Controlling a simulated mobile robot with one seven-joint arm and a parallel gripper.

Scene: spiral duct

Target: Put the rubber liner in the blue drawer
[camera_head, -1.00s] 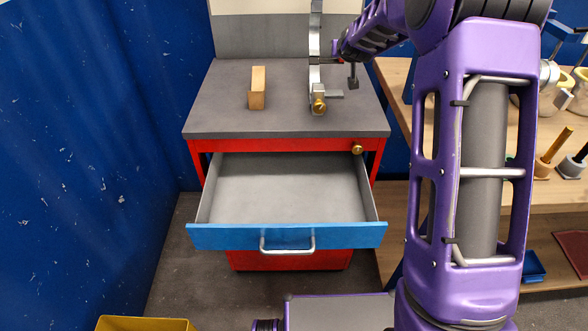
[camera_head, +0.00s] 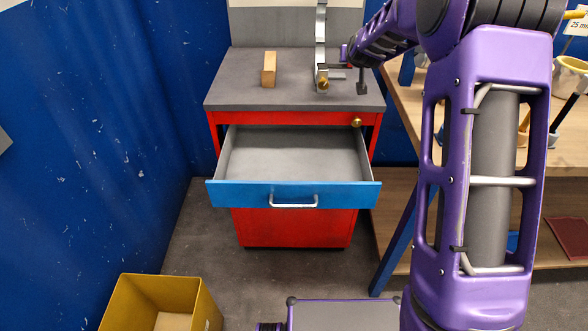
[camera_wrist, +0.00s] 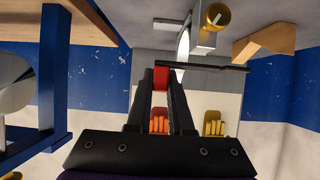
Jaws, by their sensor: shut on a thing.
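The blue drawer (camera_head: 235,195) is pulled out of the red cabinet, and its grey inside looks empty. My gripper (camera_wrist: 160,80) is shut; a small red piece shows between its fingertips. A thin dark strip (camera_wrist: 215,67), seen nearly edge-on, extends sideways from the tips; it looks like the rubber liner. In the head view my gripper (camera_head: 348,64) is small, above the right part of the cabinet top, and the liner is hard to make out there. The drawer is lower and nearer than my gripper.
A wooden block (camera_head: 269,68) and a metal upright with a brass knob (camera_head: 322,84) stand on the grey cabinet top (camera_head: 235,92). A yellow bin (camera_head: 205,310) is on the floor at front left. A wooden bench (camera_head: 407,100) stands at right. Blue walls close the left.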

